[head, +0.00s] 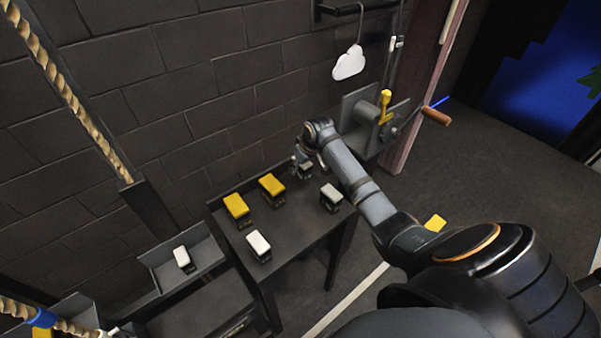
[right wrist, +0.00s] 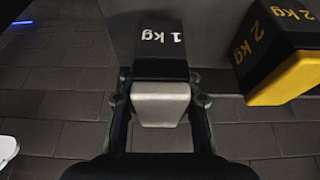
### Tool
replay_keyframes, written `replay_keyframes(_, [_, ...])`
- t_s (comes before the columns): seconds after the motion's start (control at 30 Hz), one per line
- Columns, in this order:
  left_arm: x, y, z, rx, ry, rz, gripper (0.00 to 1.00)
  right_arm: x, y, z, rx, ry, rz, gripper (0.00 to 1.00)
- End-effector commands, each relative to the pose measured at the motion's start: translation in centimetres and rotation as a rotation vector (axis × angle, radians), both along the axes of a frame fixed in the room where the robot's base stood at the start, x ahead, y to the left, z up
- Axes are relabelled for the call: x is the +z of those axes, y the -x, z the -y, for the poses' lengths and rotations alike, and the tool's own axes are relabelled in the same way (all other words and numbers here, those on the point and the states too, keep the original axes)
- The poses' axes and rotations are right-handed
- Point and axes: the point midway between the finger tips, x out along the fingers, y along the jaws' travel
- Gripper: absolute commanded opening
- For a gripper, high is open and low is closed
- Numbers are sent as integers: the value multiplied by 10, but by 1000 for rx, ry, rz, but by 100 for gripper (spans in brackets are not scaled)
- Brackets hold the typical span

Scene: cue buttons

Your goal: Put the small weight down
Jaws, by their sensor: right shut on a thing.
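My right gripper (head: 303,165) is over the far right part of the dark table (head: 290,228). It is shut on a small weight with a pale top and a dark body. In the right wrist view the small weight (right wrist: 161,103) is marked "1 kg" and sits between the two fingers (right wrist: 160,105). I cannot tell whether its base touches the table. A yellow-topped weight marked "2 kg" (right wrist: 285,62) is beside it in that view. My left gripper is not in view.
Two yellow weights (head: 236,208) (head: 271,187) and two white-topped weights (head: 258,245) (head: 331,197) stand on the table. Another white-topped weight (head: 182,260) is in a tray at left.

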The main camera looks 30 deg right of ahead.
Motion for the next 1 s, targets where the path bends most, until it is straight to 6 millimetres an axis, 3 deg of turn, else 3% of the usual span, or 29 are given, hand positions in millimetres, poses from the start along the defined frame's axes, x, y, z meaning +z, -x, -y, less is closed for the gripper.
replay_keyframes(0.3, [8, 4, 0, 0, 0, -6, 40, -32, -2, 4, -1, 2, 4, 0])
replay_keyframes(0.6, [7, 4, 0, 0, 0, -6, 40, -34, -2, 4, -1, 2, 4, 0])
replay_keyframes(0.63, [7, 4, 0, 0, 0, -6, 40, -37, -1, 4, -1, 1, -1, 35])
replay_keyframes(0.7, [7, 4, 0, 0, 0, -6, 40, -37, -1, 4, 0, 1, -1, 44])
replay_keyframes(0.8, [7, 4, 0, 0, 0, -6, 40, -37, -1, 4, 0, 1, -1, 56])
replay_keyframes(1.0, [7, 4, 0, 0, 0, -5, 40, -37, -1, 4, 0, 1, -1, 56])
